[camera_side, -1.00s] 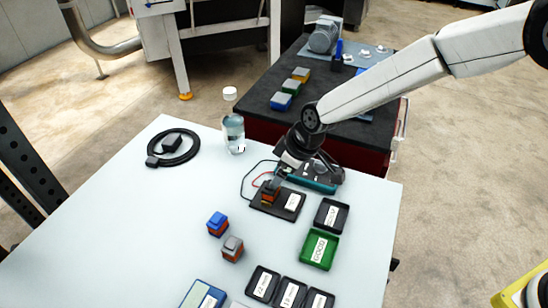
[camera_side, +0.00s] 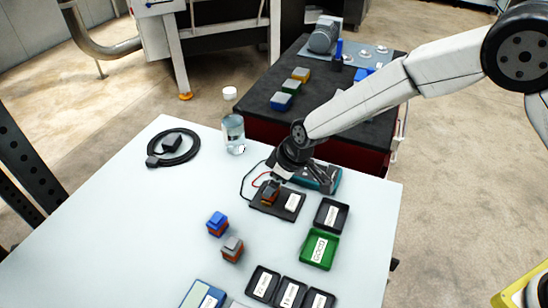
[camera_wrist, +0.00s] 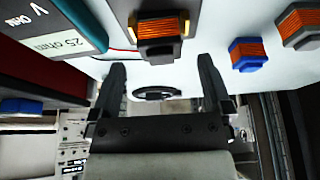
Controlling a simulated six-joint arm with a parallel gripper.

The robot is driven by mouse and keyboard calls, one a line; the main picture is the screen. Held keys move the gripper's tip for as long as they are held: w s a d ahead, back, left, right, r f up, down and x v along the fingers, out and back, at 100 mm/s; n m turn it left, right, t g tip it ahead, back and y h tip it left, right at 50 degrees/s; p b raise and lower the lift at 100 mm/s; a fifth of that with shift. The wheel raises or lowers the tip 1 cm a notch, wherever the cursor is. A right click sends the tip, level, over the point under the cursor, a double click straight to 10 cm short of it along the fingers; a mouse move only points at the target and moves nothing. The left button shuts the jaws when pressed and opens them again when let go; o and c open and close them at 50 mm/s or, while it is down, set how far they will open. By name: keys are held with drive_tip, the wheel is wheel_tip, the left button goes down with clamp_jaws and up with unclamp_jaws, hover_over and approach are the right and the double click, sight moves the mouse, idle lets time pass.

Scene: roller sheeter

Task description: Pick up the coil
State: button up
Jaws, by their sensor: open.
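A copper-orange coil with dark end pieces (camera_side: 269,194) sits on a black pad (camera_side: 265,208) with a white label. In the wrist view the same coil (camera_wrist: 160,28) is at the top centre, beyond the fingertips. My gripper (camera_side: 278,180) is just above and behind this coil in the side view. In the wrist view my gripper (camera_wrist: 162,68) shows two fingers spread apart with nothing between them. A coil with a blue top (camera_side: 217,223) and a coil with a grey top (camera_side: 232,249) stand on the table nearer the front.
A teal meter (camera_side: 328,184) stands behind the pad, wires beside it. A black tray (camera_side: 331,214), a green tray (camera_side: 319,249) and several small labelled bins (camera_side: 289,293) lie to the right and front. A bottle (camera_side: 234,133) and a cable loop (camera_side: 174,147) are at the back left.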

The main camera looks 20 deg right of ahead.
drive_tip(key=shift+x, duration=1.7)
clamp_jaws()
